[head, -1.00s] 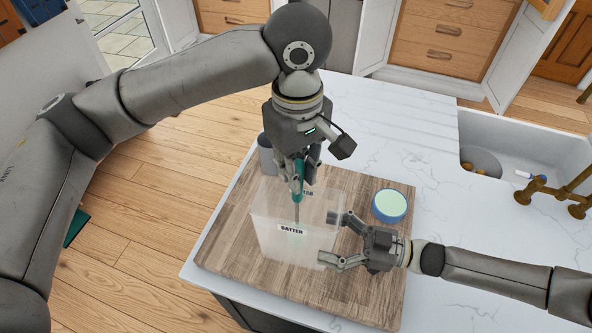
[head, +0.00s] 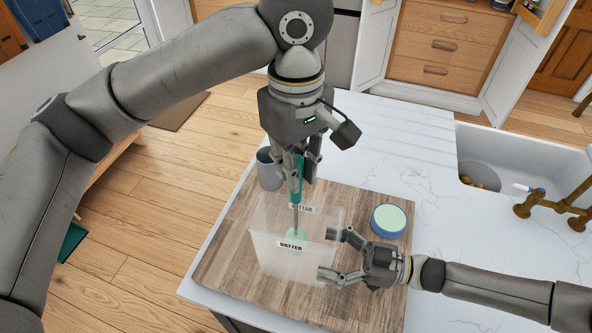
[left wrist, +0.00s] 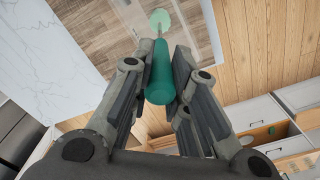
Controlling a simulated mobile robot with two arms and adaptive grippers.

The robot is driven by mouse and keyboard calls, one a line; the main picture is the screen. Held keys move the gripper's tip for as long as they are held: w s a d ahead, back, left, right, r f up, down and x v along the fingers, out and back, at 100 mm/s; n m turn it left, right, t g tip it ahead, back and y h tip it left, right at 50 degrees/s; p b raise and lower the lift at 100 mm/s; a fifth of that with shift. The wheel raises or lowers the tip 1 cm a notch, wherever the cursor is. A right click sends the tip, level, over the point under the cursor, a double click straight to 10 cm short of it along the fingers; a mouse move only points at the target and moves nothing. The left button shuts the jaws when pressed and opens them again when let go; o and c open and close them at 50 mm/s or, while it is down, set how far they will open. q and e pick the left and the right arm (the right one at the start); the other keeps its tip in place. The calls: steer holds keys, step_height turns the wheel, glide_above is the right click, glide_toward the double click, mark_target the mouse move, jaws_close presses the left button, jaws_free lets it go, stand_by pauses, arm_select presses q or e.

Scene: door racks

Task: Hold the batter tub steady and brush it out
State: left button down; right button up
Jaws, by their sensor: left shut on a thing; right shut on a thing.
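The batter tub (head: 272,262) is a clear, open-topped container with a "BATTER" label, upright on a wooden board. My right gripper (head: 330,256) is shut on the tub's right side, one finger near the rim and one lower at the front. My left gripper (head: 298,180) is above the tub, shut on the teal handle of a brush (head: 296,190). The brush points down, and its pale green head shows inside the tub. In the left wrist view the teal handle (left wrist: 160,75) lies between the fingers, with the round head beyond it. Whether the head touches the tub's bottom is unclear.
A grey cup (head: 268,170) stands behind the tub at the board's back left. A blue round dish with a pale green top (head: 389,220) sits at right. The wooden board (head: 225,270) lies on a white counter. A sink (head: 490,160) with a brass tap is at right.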

arm_select(q)
step_height(320, 180, up, 16)
stand_by(2.1)
steer(key=shift+r, duration=0.1)
stand_by(0.8)
arm_select(e)
steer(key=o, duration=1.1)
steer(key=shift+o, duration=0.2)
steer(key=shift+d, duration=0.1)
steer(key=v, duration=1.2)
steer(key=shift+f, duration=0.1)
